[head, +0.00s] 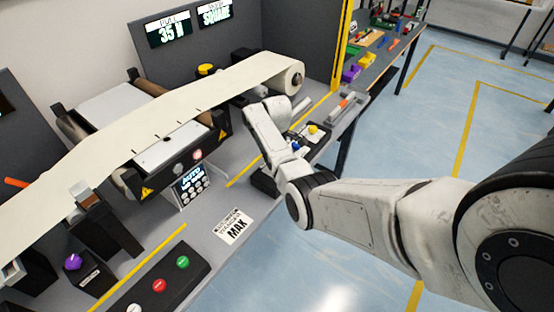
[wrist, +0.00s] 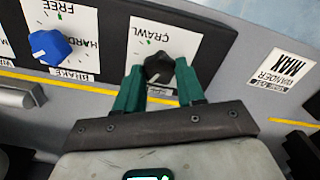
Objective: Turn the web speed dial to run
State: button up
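The web speed dial appears to be the black knob (wrist: 158,68) on a white plate (wrist: 180,40) in the wrist view. The plate reads CRAWL, upside down, and has small green marks. A pale pointer mark on the knob faces the lower side of the picture. My gripper (wrist: 160,72) has its green fingers one on either side of the knob. They stand apart, with narrow gaps, and I cannot tell if either touches it. The word "run" is not readable.
A blue brake knob (wrist: 48,46), marked FREE and HARD, sits left of the black one. A paper web (head: 130,130) runs over the machine to a roll (head: 290,78). Red (head: 159,285) and green (head: 183,262) buttons stand in front. Open floor (head: 410,150) lies right.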

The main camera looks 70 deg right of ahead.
jog(key=o, duration=0.4)
jog(key=shift+o, duration=0.2)
jog(key=shift+r, duration=0.1)
notch_tip(320, 180, up, 11)
jog(key=b, duration=0.1)
dwell(0.7)
jog(key=s+a+f+m+b, duration=0.1)
jog(key=s+a+f, duration=0.1)
jog(key=a+f, duration=0.7)
jog(key=s+a+f+m+b, duration=0.1)
jog(key=s+a+f+b, duration=0.3)
jog(key=a, duration=0.9)
jog(key=s+a+f+m+t, duration=0.1)
jog(key=s+a, duration=1.1)
jog(key=a, duration=0.1)
jog(key=shift+s+a, duration=0.15)
jog(key=shift+a, duration=0.15)
